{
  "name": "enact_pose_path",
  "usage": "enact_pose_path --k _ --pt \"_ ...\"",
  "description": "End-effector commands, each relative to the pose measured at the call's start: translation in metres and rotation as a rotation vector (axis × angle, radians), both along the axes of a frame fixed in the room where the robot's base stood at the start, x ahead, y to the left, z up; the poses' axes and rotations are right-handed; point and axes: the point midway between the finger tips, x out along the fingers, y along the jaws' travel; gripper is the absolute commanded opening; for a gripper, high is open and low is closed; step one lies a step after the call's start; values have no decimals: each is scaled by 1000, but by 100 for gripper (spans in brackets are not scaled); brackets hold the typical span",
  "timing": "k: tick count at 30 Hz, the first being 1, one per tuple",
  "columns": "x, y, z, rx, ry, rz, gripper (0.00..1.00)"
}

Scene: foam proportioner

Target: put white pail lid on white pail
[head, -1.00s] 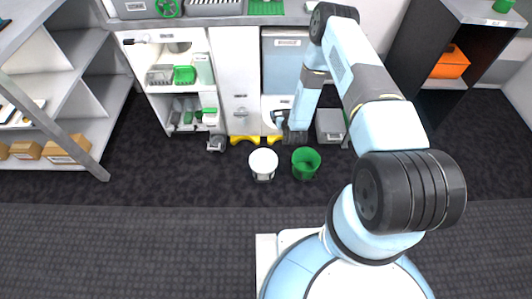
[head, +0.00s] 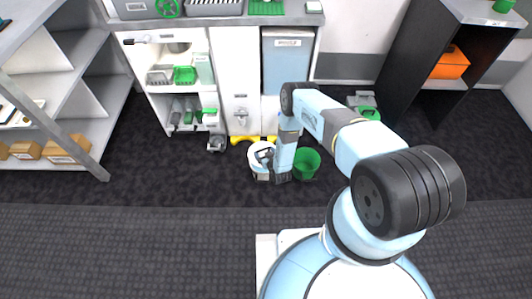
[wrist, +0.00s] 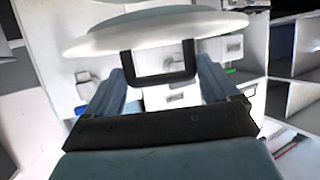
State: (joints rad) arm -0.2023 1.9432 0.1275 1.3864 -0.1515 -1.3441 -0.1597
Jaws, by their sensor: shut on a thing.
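The white pail (head: 262,175) stands on the dark floor in front of the white cabinet, left of the green pail. The white lid (head: 256,149) is a round disc over the pail's top and hides its opening. My gripper (head: 267,157) is shut on the lid, at the disc's right side in the head view. In the wrist view the lid (wrist: 155,33) shows nearly edge-on, with a dark U-shaped handle (wrist: 160,76) on the gripper's side. A pale shape lies beyond the disc. I cannot tell whether the lid touches the pail's rim.
The green pail (head: 306,163) stands open close to the right of the gripper. A grey case (head: 363,101) and a green round thing (head: 371,114) are on the floor behind my arm. The white cabinet (head: 236,75) is behind. Floor in front and to the left is clear.

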Motion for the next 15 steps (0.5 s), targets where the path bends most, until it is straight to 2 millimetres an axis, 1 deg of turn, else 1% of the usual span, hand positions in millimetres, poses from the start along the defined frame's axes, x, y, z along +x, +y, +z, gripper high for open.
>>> enact_pose_path --k 15 --pt "0 -1 -43 1 -1 -2 57"
